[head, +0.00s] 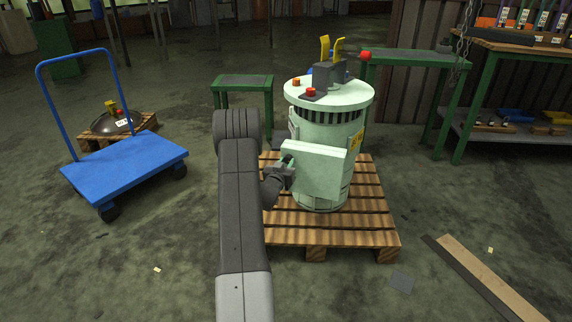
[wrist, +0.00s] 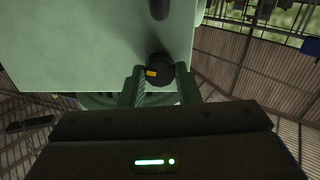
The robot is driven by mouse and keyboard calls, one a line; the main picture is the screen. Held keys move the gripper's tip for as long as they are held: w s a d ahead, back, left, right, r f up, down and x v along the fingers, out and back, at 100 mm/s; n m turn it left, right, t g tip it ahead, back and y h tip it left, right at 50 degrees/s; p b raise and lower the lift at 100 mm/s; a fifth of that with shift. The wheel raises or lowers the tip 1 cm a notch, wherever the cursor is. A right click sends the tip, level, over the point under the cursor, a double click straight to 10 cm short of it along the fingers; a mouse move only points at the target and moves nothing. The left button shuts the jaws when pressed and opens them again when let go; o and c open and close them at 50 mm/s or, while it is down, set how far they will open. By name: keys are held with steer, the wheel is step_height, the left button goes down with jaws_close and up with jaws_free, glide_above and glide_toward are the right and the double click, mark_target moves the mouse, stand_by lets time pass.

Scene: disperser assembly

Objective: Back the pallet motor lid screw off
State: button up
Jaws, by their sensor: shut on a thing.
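The pale green motor (head: 325,120) stands upright on a wooden pallet (head: 375,215). Its square pale green lid (head: 318,170) faces me at the front, and it fills the upper left of the wrist view (wrist: 80,45). A black round screw head with a yellow mark (wrist: 154,72) sits at the lid's edge. My gripper (wrist: 159,78) is shut on this screw, one green finger on each side. In the head view my gripper (head: 286,163) is at the lid's left side, and the screw is too small to tell there.
A second dark knob (wrist: 159,8) shows above on the lid. A blue cart (head: 125,165) and a small pallet (head: 118,133) stand left. Green tables (head: 242,82) and a workbench (head: 520,40) stand behind. Planks (head: 485,275) lie on the floor at right.

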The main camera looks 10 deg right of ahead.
steer(key=n, duration=1)
steer(key=shift+n+p, duration=0.3)
steer(key=n+p, duration=0.1)
steer(key=n, duration=0.4)
steer(key=n+p, duration=0.1)
steer(key=n, duration=0.4)
steer(key=shift+n, duration=0.4)
steer(key=o, duration=1)
steer(key=shift+c, duration=0.2)
